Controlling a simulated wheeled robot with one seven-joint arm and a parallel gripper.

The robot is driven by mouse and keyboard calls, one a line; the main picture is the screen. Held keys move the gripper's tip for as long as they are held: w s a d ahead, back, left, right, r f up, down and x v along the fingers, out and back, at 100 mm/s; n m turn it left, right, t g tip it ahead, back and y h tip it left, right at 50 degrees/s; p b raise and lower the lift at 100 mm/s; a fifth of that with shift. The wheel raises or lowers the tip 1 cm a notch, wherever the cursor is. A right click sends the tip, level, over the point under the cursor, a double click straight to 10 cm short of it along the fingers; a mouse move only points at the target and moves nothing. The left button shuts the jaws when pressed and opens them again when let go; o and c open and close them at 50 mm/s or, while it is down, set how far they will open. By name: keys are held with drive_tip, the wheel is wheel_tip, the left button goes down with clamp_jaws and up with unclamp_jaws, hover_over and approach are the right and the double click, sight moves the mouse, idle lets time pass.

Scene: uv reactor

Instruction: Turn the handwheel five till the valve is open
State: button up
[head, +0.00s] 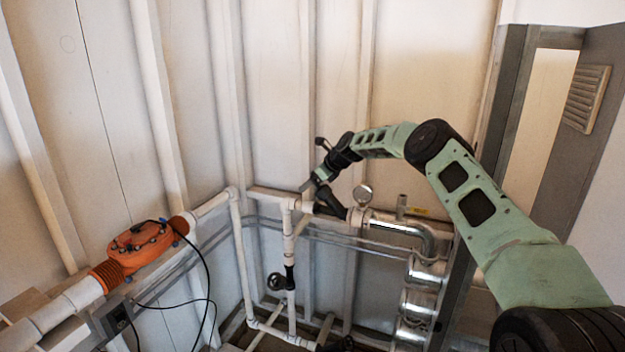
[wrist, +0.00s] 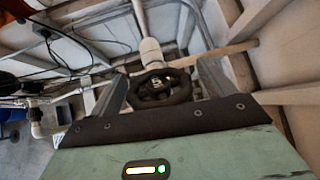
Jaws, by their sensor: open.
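A black handwheel (wrist: 160,90) with a pale mark on its hub shows in the middle of the wrist view, in front of a white pipe fitting. The mark looks like a digit, but it is too small to read surely. My gripper (wrist: 164,70) is open, with one finger to the left of the wheel and one to the right. I cannot tell whether either finger touches the rim. In the head view my gripper (head: 317,185) is at the pipework by the back wall, and I cannot clearly make out the wheel at it.
Another dark handwheel (head: 277,281) sits lower on the vertical white pipe. An orange pump-like unit (head: 140,246) with black cables is at the left. A doorway is at the right.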

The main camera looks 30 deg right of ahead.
drive_tip(key=c, duration=0.9)
drive_tip(key=shift+o, duration=0.2)
drive_tip(key=shift+d, duration=0.15)
drive_tip(key=shift+r+n+g+y, duration=0.2)
drive_tip(key=shift+n+g+y, duration=0.2)
drive_tip(key=shift+y, duration=0.2)
drive_tip(key=o, duration=0.9)
drive_tip(key=shift+c, duration=0.2)
drive_tip(key=shift+f, duration=0.1)
